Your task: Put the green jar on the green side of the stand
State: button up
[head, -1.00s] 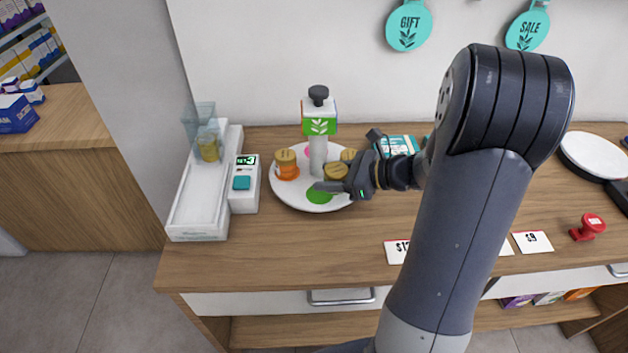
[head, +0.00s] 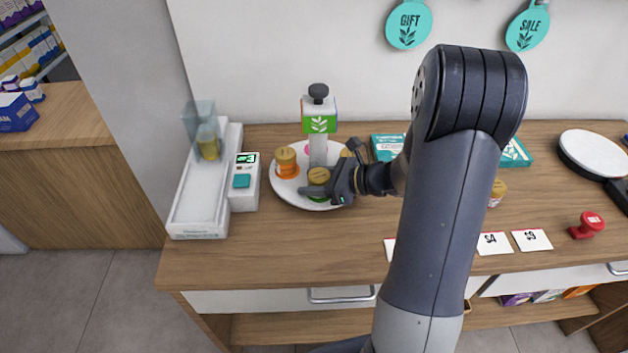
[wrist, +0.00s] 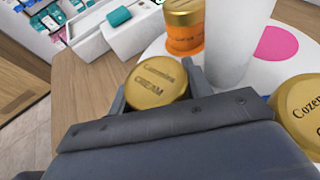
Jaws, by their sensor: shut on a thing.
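My gripper (head: 326,189) is shut on a jar with a gold lid (head: 319,176). In the wrist view the lid (wrist: 158,84) reads "CREAM" and sits between the two fingers; the jar's body is mostly hidden. The stand is a white round plate (head: 281,190) with a central post (head: 318,150) and a green leaf sign (head: 319,125). I cannot tell whether the jar touches the plate.
An orange jar (head: 287,165) stands on the plate's left; another gold-lidded jar (wrist: 300,110) stands at the right. A pink spot (wrist: 276,43) is behind the post. A white tray (head: 192,205) and a small display device (head: 244,190) are left. Price cards (head: 493,243) lie front right.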

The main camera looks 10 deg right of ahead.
jog(key=o, duration=0.7)
jog(key=shift+f, duration=0.1)
jog(key=shift+o, duration=0.2)
jog(key=shift+r, duration=0.3)
jog(key=v, duration=1.2)
jog(key=shift+f, duration=0.15)
